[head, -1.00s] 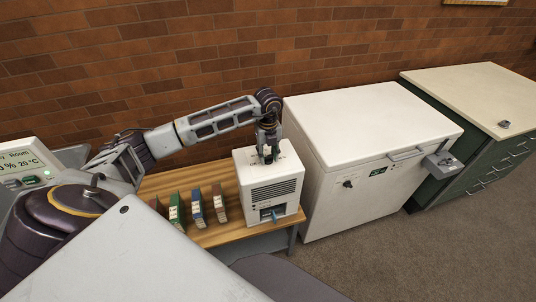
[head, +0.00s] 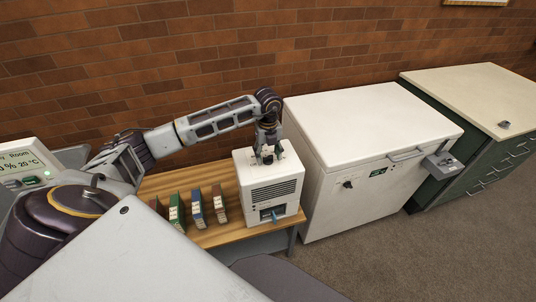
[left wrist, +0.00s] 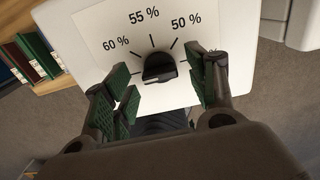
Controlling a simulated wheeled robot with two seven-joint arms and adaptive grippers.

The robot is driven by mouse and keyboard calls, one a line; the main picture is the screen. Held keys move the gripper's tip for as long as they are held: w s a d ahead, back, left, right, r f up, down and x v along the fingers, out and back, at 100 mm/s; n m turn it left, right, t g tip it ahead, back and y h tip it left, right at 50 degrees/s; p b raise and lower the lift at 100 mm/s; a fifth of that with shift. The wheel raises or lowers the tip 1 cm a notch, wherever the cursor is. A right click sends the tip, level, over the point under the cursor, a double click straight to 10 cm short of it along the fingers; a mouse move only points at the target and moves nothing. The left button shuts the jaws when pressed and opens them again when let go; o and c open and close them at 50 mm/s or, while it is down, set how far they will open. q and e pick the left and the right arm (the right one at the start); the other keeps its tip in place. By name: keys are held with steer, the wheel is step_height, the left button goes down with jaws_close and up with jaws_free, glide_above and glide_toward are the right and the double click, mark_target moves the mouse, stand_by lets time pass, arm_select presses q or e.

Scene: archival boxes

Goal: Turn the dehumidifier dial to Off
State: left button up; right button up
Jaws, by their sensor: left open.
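The white dehumidifier (head: 272,192) stands upright at the right end of a wooden bench, with a dark grille and a small recess with a blue part on its front. Its black dial (left wrist: 160,68) is on the top face, under the printed marks 60 %, 55 % and 50 %. No Off mark can be read, and the dial's setting is unclear. My left gripper (head: 267,154) is over the top of the dehumidifier, pointing down. In the left wrist view its green-padded fingers (left wrist: 158,78) are apart on either side of the dial, with gaps visible. My right gripper is not in view.
Several upright archival boxes (head: 198,208) stand left of the dehumidifier on the bench (head: 215,236). A white chest freezer (head: 365,150) stands close to its right, with a green cabinet (head: 470,150) beyond. A brick wall (head: 200,60) is behind. A display (head: 22,163) is at left.

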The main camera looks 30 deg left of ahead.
mark_target(268, 156)
arm_select(q)
step_height(268, 156, up, 12)
stand_by(0.6)
steer(key=shift+f, duration=0.15)
stand_by(0.4)
